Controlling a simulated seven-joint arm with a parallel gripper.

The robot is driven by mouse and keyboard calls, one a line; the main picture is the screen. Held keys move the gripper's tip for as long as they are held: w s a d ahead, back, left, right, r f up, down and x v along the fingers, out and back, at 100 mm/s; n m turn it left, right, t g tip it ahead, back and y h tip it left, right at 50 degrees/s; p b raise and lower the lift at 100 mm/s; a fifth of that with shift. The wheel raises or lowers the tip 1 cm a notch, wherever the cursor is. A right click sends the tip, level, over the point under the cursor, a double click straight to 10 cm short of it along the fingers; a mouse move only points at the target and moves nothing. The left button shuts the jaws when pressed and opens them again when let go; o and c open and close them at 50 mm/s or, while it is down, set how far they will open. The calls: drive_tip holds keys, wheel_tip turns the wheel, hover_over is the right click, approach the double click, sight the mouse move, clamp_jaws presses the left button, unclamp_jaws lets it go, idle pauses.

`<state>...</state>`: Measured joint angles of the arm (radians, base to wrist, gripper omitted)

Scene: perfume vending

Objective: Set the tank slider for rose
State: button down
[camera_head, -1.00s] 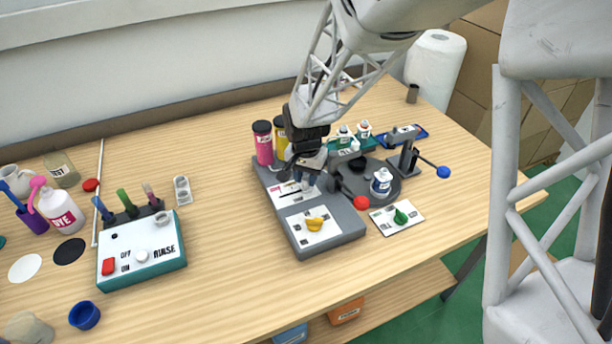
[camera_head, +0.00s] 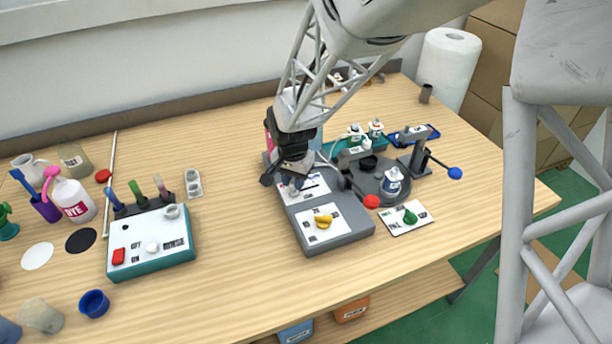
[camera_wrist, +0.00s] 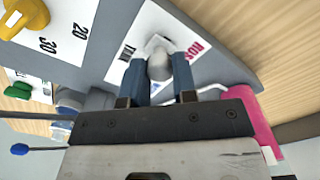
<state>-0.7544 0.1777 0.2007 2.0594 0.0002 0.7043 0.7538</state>
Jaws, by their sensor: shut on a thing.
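The grey dispenser unit (camera_head: 348,243) stands mid-table with a white slider label on its rear part. In the wrist view the grey slider knob (camera_wrist: 160,68) sits between the two blue fingers of my gripper (camera_wrist: 158,78), which is shut on it. The label (camera_wrist: 150,25) reads "TANK" on one side and pink "ROS…" on the other, the rest covered. The knob is near the pink lettering. The pink tank (camera_wrist: 262,125) is at the right in the wrist view. In the head view my gripper (camera_head: 292,182) points down over the label and hides much of it.
A yellow dial (camera_head: 323,220) is on the unit's front. To the right are a turntable with a bottle (camera_head: 392,181), a red-ended lever (camera_head: 372,201) and a green knob (camera_head: 410,217). A rinse box (camera_head: 150,258) stands left, with bare table between.

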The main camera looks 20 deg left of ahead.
sight(291, 183)
drive_tip(key=shift+s+a, duration=0.3)
drive_tip(key=c, duration=0.9)
unclamp_jaws()
drive_tip(key=shift+a, duration=0.1)
drive_tip(key=shift+r, duration=0.1)
drive_tip(key=shift+r, duration=3.85)
